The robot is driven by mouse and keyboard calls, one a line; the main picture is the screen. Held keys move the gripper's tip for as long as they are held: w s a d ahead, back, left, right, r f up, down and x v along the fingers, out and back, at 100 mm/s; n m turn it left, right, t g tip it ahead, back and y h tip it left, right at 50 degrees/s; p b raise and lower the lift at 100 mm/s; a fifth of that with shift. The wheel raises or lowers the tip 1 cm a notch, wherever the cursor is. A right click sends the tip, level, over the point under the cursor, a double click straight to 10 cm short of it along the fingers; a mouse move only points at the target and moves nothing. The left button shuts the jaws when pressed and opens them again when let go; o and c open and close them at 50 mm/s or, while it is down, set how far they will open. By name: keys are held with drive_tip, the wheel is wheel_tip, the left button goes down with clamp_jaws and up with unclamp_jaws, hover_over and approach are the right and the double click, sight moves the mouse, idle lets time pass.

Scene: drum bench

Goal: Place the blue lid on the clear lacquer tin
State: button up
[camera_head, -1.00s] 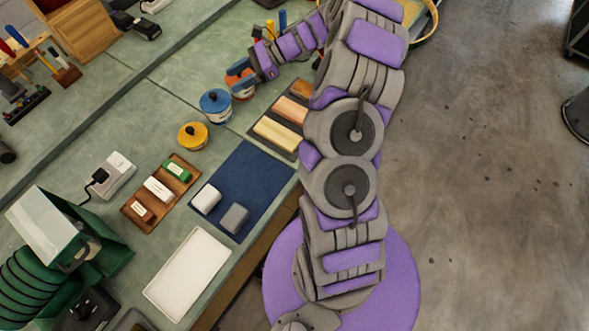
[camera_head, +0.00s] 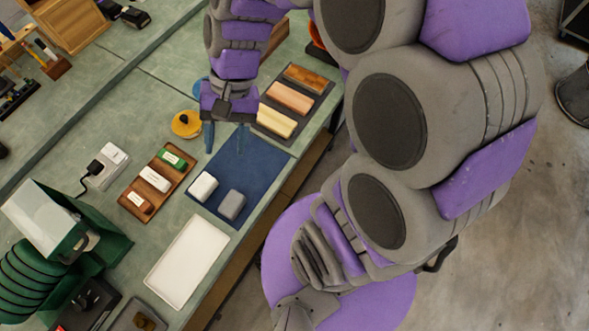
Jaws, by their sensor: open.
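My gripper (camera_head: 225,140) points down with its two fingers apart and nothing seen between them. It is over the upper left end of the dark blue mat. A bit of blue (camera_head: 201,87) shows just left of my gripper, where the blue-lidded tin stood; my gripper and arm hide most of it. A tin with a yellow lid and dark knob (camera_head: 186,123) stands left of my gripper, apart from it. The orange-and-white tin is hidden behind my arm. I cannot read which tin is the clear lacquer one.
The blue mat (camera_head: 258,165) holds a white block (camera_head: 203,187) and a grey block (camera_head: 231,205). A dark tray with wooden blocks (camera_head: 290,98) lies to its right. A brown tray with small packs (camera_head: 136,205), a white tray (camera_head: 187,262) and a green machine (camera_head: 85,255) are lower left.

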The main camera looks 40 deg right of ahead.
drive_tip(key=s+d+n+t+h, duration=0.1)
drive_tip(key=s+d+n+h, duration=0.4)
drive_tip(key=s, duration=0.8)
drive_tip(key=shift+s+d+f, duration=0.15)
drive_tip(key=shift+d+f, duration=0.05)
drive_tip(key=shift+d, duration=0.6)
